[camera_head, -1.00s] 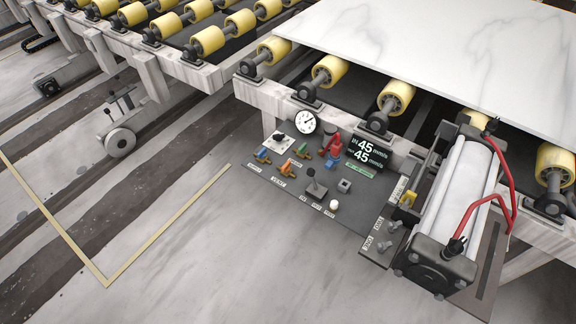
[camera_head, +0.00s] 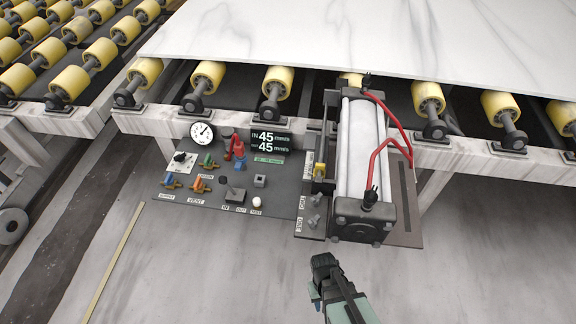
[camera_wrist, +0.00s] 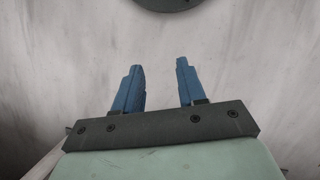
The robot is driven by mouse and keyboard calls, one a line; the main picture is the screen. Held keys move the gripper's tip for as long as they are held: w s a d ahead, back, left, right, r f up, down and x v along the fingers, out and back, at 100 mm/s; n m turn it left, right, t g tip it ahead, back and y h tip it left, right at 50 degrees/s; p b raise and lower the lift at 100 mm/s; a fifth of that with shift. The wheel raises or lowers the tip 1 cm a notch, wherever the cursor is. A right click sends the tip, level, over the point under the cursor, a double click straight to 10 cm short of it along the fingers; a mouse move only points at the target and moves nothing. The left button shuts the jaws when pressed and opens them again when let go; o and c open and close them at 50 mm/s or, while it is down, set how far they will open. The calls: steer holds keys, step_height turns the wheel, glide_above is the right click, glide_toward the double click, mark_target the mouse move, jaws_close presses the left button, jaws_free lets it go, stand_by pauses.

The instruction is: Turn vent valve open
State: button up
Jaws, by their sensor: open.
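The vent valve (camera_head: 197,184) has a small orange handle and sits on the dark control panel, just above the VENT label (camera_head: 195,200). My gripper (camera_head: 314,294) is at the lower middle of the head view, over the pale floor, below and right of the panel and apart from the valve. In the wrist view my gripper (camera_wrist: 160,78) shows two blue fingers spread apart with nothing between them. The wrist view shows no valve.
A blue-handled valve (camera_head: 169,179) and a green-handled valve (camera_head: 208,162) stand close to the vent valve. A gauge (camera_head: 202,132), red part (camera_head: 239,148) and speed display (camera_head: 270,141) are behind. A large cylinder (camera_head: 361,150) with red hoses stands at right.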

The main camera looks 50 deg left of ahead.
steer(key=s+a+r+n+t+y, duration=0.2)
steer(key=s+a+r+n, duration=0.15)
steer(key=s+a, duration=0.6)
steer(key=s+a+r+n+t+y, duration=0.25)
steer(key=s+a+n, duration=0.3)
steer(key=a, duration=0.75)
steer(key=s+a+r+n+t+y, duration=0.2)
steer(key=s+a+r+n+t, duration=0.15)
steer(key=s+a, duration=0.65)
steer(key=n+t+y, duration=0.3)
steer(key=n+y, duration=0.4)
steer(key=n, duration=1.3)
glide_toward(196, 183)
steer(key=shift+m, duration=0.25)
steer(key=x, duration=1)
steer(key=shift+w+a, duration=0.1)
steer(key=shift+a, duration=0.05)
jaws_close()
